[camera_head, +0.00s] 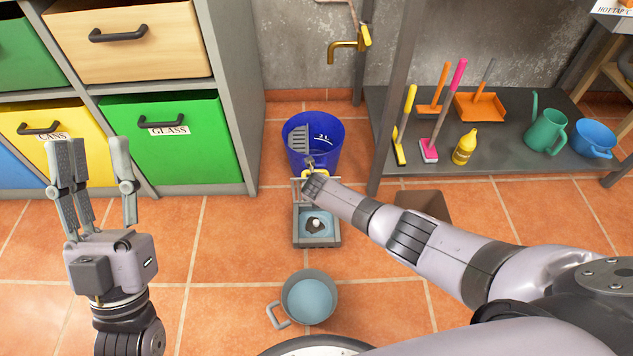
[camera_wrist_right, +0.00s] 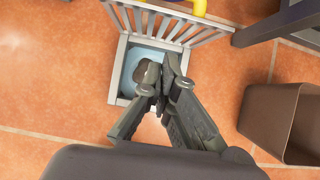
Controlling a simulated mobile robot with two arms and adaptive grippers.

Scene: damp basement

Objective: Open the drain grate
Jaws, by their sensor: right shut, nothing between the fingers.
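The drain (camera_head: 333,238) is a square grey frame in the tile floor with bluish water inside. Its barred grate (camera_wrist_right: 165,22) stands raised along the drain's far edge in the right wrist view, clear of the opening. In the head view my right arm partly covers the grate. My right gripper (camera_wrist_right: 163,82) is shut and empty; in its wrist view the fingertips appear over the drain opening, hiding part of it. In the head view the right fingers are hard to make out. My left gripper (camera_head: 95,155) is open and empty, raised at the left, away from the drain.
A blue bucket (camera_head: 332,140) stands behind the drain, below a brass tap (camera_head: 345,46). A grey pot (camera_head: 330,282) stands in front. A brown bin (camera_wrist_right: 270,112) is to the right, near a low shelf (camera_head: 480,165) with tools. Drawers (camera_head: 190,150) line the left.

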